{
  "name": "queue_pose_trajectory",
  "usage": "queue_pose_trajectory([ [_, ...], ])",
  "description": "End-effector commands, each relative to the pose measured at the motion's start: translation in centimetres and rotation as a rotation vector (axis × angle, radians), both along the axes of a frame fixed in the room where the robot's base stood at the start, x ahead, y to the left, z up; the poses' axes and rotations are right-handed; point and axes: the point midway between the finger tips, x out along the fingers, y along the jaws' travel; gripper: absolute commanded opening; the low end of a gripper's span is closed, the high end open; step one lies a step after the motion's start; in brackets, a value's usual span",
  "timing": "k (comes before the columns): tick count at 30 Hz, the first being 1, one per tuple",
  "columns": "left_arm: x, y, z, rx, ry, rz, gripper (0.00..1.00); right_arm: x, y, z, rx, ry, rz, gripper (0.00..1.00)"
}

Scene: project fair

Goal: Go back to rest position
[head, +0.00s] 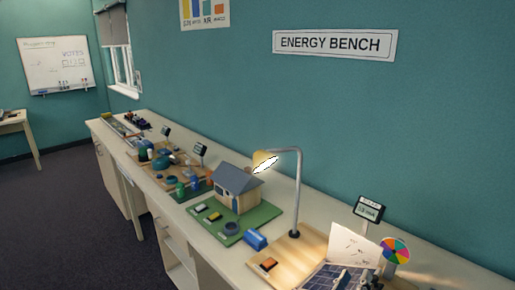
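My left gripper is not in view.
A long bench (330,240) runs along the teal wall. On it stand a lamp (298,190), a model house (237,190) on a green board (262,215), a colour wheel (395,250) and a small display (369,209). Open floor (60,220) lies left.

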Motion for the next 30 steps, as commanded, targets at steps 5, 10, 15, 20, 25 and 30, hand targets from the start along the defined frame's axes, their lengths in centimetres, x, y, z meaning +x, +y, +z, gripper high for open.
queue_pose_trajectory([
  [5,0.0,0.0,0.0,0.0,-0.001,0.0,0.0,1.6,4.1,4.7,-0.32,0.006,0.222,0.33],
  [10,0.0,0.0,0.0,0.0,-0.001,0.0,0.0,1.9,9.5,6.6,-0.658,0.054,0.424,0.33],
  [15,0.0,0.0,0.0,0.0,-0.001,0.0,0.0,0.9,14.7,5.3,-1.005,0.144,0.613,0.33],
  [20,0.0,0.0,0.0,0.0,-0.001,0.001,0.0,-1.1,18.3,1.4,-1.326,0.269,0.79,0.33],
  [25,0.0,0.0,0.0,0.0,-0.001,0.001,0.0,-4.4,19.4,-4.7,-1.647,0.446,0.982,0.33],
  [30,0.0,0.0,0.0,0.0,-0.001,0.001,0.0,-8.8,17.3,-11.2,-1.925,0.671,1.189,0.33],
])
